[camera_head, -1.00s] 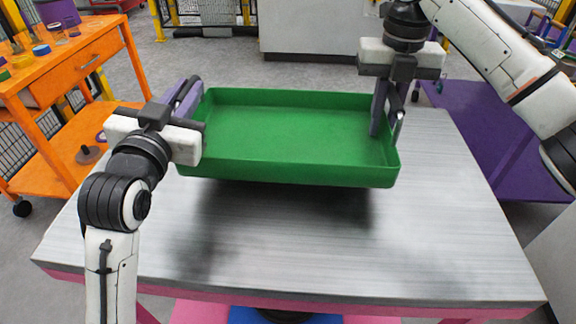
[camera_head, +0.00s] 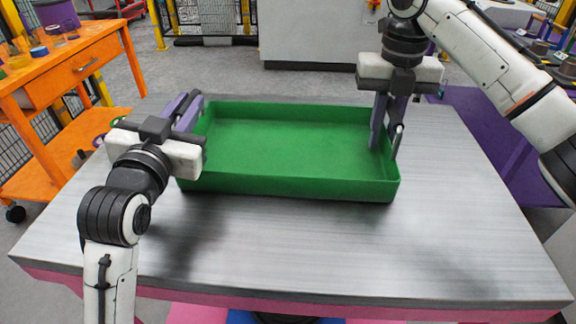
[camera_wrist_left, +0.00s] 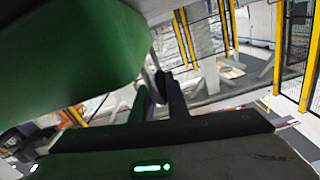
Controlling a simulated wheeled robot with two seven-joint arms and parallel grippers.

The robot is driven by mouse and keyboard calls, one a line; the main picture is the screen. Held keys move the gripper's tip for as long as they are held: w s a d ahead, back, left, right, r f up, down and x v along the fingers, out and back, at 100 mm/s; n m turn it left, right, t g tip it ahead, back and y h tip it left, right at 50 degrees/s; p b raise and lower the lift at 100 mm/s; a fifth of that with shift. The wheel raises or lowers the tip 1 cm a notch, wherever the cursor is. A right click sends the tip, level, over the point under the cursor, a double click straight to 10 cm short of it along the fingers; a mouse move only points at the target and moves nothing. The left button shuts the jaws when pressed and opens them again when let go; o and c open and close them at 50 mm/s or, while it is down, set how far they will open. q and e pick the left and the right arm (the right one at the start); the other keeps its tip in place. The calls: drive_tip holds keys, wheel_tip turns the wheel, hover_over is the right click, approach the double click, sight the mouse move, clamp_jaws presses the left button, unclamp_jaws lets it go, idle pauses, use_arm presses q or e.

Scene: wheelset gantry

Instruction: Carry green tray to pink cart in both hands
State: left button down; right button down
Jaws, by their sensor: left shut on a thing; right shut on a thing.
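The green tray (camera_head: 290,148) is empty and level, over the grey metal top of the pink cart (camera_head: 300,262). It sits very low over that top; I cannot tell whether its underside touches. My left gripper (camera_head: 190,112) is shut on the tray's left wall. My right gripper (camera_head: 386,140) comes down from above and is shut on the tray's right wall. In the left wrist view the tray (camera_wrist_left: 70,50) fills the upper left, with the left gripper's fingers (camera_wrist_left: 160,90) at its edge.
An orange cart (camera_head: 70,75) with small items stands at the left. A purple table (camera_head: 480,125) stands at the right. A pale cabinet (camera_head: 315,35) is behind. The cart top in front of the tray is bare.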

sight(175, 124)
use_arm(q)
drive_tip(key=c, duration=1.7)
unclamp_jaws()
use_arm(e)
drive_tip(key=c, duration=1.7)
unclamp_jaws()
drive_tip(key=shift+c, duration=0.2)
use_arm(q)
drive_tip(key=s, duration=0.6)
drive_tip(key=shift+s+a, duration=0.4)
drive_tip(key=shift+s, duration=0.25)
use_arm(e)
drive_tip(key=shift+r, duration=0.1)
use_arm(q)
drive_tip(key=shift+s, duration=0.1)
use_arm(e)
wheel_tip(175, 124, up, 12)
drive_tip(key=shift+f, duration=0.1)
